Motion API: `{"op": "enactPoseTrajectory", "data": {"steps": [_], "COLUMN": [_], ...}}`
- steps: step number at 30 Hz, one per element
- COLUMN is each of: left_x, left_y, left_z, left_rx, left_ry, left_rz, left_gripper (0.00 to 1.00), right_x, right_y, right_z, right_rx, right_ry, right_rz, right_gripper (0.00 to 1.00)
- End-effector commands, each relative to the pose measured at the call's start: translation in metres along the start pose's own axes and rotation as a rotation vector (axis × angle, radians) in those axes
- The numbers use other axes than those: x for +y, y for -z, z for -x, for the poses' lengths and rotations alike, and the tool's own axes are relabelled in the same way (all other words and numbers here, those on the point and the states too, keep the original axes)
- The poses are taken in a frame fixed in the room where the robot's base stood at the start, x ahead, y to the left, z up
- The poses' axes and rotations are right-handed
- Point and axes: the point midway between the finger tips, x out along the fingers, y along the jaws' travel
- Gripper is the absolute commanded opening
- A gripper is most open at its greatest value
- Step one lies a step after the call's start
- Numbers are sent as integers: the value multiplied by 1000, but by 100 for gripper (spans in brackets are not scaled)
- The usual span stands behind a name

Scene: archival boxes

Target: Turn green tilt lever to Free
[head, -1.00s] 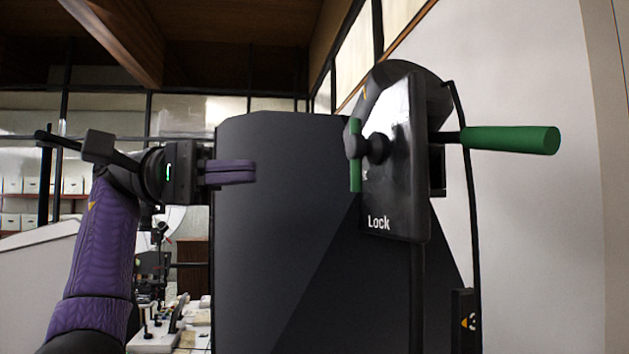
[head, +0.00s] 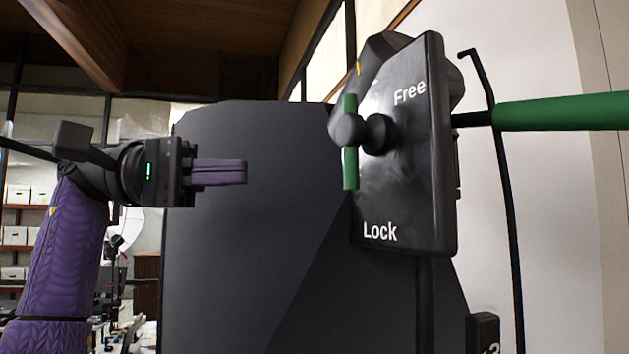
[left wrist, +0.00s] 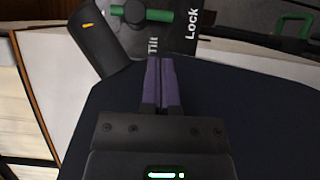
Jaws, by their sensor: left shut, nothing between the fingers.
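The green tilt lever (head: 350,165) is a short bar on a dark round knob, mounted on a black plate (head: 415,200). The bar stands about upright in the head view. The plate reads "Free" near its top right and "Lock" at its bottom. The green bar (left wrist: 150,14) also shows at the top of the left wrist view, near the words "Tilt" and "Lock". My left gripper (head: 243,172) is shut and empty, its purple fingers pointing right, apart from the lever and to its left. It shows in the left wrist view (left wrist: 161,62). My right gripper is not in view.
A large dark grey panel (head: 250,260) stands behind the gripper and the plate. Shelves with white boxes (head: 18,195) stand at the far left.

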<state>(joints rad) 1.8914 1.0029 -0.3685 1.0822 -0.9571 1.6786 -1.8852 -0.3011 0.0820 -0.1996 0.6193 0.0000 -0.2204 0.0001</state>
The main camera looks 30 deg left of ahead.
Motion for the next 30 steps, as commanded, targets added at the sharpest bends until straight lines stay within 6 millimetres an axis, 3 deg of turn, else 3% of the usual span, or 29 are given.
{"op": "enactPoseTrajectory", "data": {"steps": [6,12,18,30], "left_x": [-1,1,0,-1], "left_y": [0,0,0,0], "left_z": [-48,-80,-91,-91], "left_rx": [-2,-1,0,0], "left_ry": [3,2,1,-10], "left_rz": [0,1,1,18], "left_gripper": [0,0,0,0], "right_x": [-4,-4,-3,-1], "right_y": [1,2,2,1], "right_z": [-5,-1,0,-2], "right_rx": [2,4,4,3], "right_ry": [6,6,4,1], "right_rz": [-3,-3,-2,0], "right_gripper": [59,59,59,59]}}
